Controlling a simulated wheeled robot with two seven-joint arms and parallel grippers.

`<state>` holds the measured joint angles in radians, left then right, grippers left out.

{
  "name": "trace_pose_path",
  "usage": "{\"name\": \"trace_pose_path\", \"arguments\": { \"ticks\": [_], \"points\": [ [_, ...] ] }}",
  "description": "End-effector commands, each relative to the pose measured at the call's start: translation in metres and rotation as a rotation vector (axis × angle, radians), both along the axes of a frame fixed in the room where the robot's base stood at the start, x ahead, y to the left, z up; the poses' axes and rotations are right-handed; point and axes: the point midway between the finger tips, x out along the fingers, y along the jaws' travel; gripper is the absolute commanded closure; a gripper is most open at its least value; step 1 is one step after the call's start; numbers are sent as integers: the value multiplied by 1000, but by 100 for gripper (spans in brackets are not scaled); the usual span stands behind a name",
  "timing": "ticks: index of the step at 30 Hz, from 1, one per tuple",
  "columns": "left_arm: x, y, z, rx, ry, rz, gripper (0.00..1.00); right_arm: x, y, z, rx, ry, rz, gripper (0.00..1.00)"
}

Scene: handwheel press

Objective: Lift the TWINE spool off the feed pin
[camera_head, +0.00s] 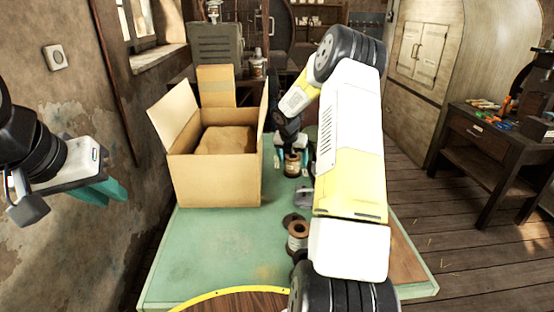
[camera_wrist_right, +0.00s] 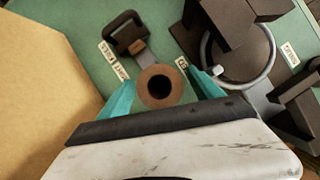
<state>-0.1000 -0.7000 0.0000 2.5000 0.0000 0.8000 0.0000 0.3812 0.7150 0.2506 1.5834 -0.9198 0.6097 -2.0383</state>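A spool with a round brown top and a dark centre hole (camera_wrist_right: 160,86) stands between the teal fingertips of my right gripper (camera_wrist_right: 161,77) in the right wrist view. The fingers lie close to its sides; contact is not clear. In the head view this spool (camera_head: 292,167) stands on the far part of the green table, below my right gripper (camera_head: 293,148). Any pin inside it is hidden. Small tags lie near it, too blurred to read surely. My left gripper (camera_head: 98,190) is off the table at the left, away from the spools, its fingers seen edge-on.
An open cardboard box (camera_head: 215,180) stands on the green table (camera_head: 220,250), left of the spool. Another spool (camera_head: 298,236) stands nearer the front. A dark press with a ring-shaped wheel (camera_wrist_right: 237,55) is close on the right in the wrist view. The table's front left is clear.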

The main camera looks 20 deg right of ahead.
Motion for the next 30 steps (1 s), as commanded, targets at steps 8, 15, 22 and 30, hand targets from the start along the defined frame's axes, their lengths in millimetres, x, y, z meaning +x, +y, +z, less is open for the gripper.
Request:
{"name": "trace_pose_path", "arguments": {
  "ticks": [8,15,22,30],
  "points": [
    [0,0,0,0,0,0,80,0,0,0,0,0,0,81],
    [0,0,0,0,0,0,80,0,0,1,0,0,0,94],
    [0,0,0,0,0,0,80,1,0,22,-1,-4,-2,94],
    [0,0,0,0,0,0,80,0,0,76,0,-3,-1,94]
  ]
}}
